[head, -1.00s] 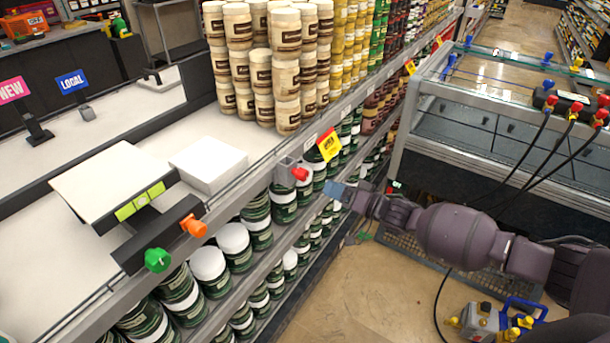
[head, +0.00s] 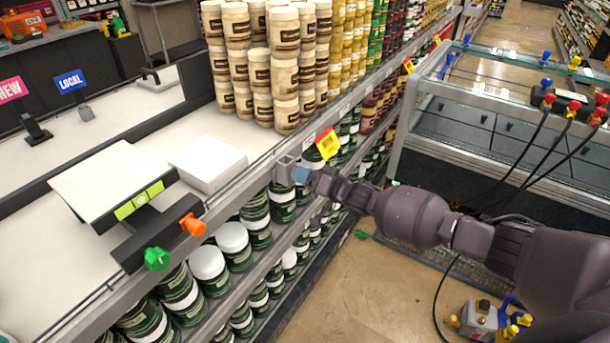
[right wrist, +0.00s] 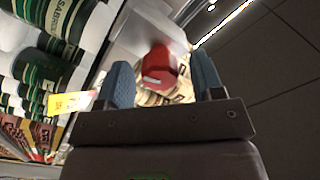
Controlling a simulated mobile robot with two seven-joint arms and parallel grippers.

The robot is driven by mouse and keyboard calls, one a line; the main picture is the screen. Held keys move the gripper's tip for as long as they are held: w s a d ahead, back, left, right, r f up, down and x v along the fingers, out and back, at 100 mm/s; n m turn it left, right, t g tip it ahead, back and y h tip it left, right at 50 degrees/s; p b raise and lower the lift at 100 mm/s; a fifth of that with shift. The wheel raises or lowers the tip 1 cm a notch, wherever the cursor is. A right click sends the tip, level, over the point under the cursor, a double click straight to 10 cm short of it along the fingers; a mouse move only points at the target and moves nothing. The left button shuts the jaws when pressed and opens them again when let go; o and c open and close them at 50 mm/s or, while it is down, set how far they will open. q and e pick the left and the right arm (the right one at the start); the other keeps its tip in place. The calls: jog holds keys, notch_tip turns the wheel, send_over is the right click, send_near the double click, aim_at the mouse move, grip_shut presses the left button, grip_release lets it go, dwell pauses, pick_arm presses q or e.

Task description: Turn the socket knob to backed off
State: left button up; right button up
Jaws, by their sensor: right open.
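The socket knob, a red faceted knob (right wrist: 160,68) with a pale mark on its face, shows in the right wrist view on a grey housing. In the head view its small grey box (head: 284,166) is fixed to the shelf's front edge. The knob itself is hidden there behind my right gripper (head: 299,174). My right gripper's blue fingers (right wrist: 164,82) stand open on either side of the knob in the right wrist view. I cannot tell whether they touch it. My left gripper is not in view.
A black unit with a green knob (head: 157,259) and an orange knob (head: 193,225) sits at the counter edge. A yellow price tag (head: 327,144) hangs close beyond my gripper. Green jars (head: 232,239) fill the shelves below. A metal-framed case (head: 480,155) stands right.

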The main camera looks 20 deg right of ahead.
jog(key=c, duration=0.9)
